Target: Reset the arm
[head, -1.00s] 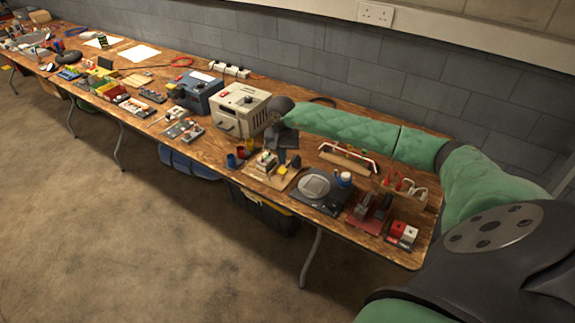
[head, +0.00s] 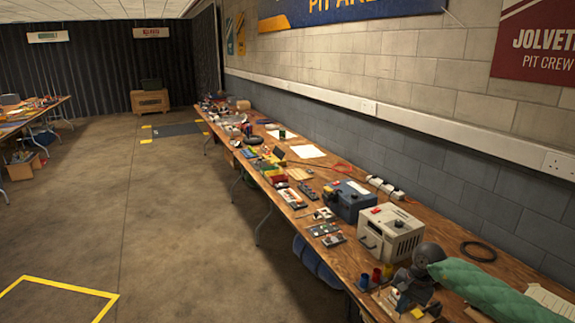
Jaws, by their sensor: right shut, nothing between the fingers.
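My right arm, in a green quilted sleeve, comes in from the lower right in the head view. Its dark gripper (head: 410,293) is shut and empty. It hangs low over the near end of the long wooden workbench (head: 345,262), in front of the cream box-shaped unit (head: 391,232). The gripper partly hides a small wooden board behind and below it. My left gripper is out of the picture.
A blue power unit (head: 348,201) stands beyond the cream one. Small red and blue cups (head: 370,278) sit close to the gripper at the bench edge. A black cable ring (head: 478,252) lies near the wall. Open floor (head: 180,230) lies left of the bench.

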